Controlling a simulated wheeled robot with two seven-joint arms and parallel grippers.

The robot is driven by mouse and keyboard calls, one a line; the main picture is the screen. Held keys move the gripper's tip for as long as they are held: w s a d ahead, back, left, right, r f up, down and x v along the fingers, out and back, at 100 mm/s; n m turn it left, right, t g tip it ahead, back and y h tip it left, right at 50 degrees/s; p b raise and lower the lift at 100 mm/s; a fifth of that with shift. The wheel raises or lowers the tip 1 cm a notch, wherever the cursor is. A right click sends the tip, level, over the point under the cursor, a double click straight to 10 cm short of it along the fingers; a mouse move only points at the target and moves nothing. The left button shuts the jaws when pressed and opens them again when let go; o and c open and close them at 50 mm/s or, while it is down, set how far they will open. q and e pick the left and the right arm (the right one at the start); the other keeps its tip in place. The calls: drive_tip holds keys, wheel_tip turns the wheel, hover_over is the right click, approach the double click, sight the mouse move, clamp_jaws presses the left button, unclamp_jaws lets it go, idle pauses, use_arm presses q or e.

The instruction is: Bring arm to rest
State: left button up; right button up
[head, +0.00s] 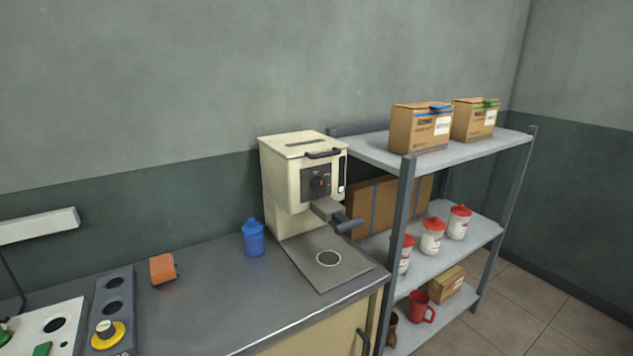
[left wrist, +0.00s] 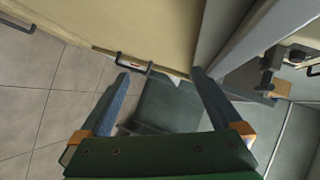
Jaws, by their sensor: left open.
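My left gripper (left wrist: 160,74) shows only in the left wrist view. Its two blue-grey fingers stand wide apart with nothing held between them. Past the fingertips are a pale cream panel with a dark handle (left wrist: 133,66) and a dark green surface that I cannot identify. In the head view neither of my arms shows. The cream press-like machine (head: 281,196) stands on the counter beside the shelf, with a dark handle (head: 347,223) sticking out at its front. My right gripper is in neither view.
The grey counter (head: 215,305) holds a blue bottle (head: 253,238), an orange block (head: 162,268) and a panel with a yellow knob (head: 106,331). A metal shelf (head: 375,153) with boxes and red-lidded jars stands right. Tiled floor (left wrist: 40,95) shows at left in the wrist view.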

use_arm(q)
drive_tip(key=s+a+f+n+g+y, duration=0.2)
drive_tip(key=s+f+n, duration=0.2)
drive_tip(key=s+f, duration=0.3)
drive_tip(key=s+a+f+n+g+y, duration=0.2)
drive_tip(key=s+a+f+n+y, duration=0.1)
drive_tip(key=s+f+n, duration=0.3)
drive_tip(key=s+f+n+g, duration=0.3)
drive_tip(key=s+f, duration=0.1)
drive_tip(key=s, duration=0.8)
drive_tip(key=s+f+n+g+y, duration=0.1)
drive_tip(key=s+f+n+g, duration=0.3)
drive_tip(key=s, duration=0.9)
drive_tip(key=shift+a+f+n+g, duration=0.2)
drive_tip(key=shift+f+n+g, duration=0.1)
drive_tip(key=shift+f, duration=0.15)
drive_tip(key=shift+w, duration=0.15)
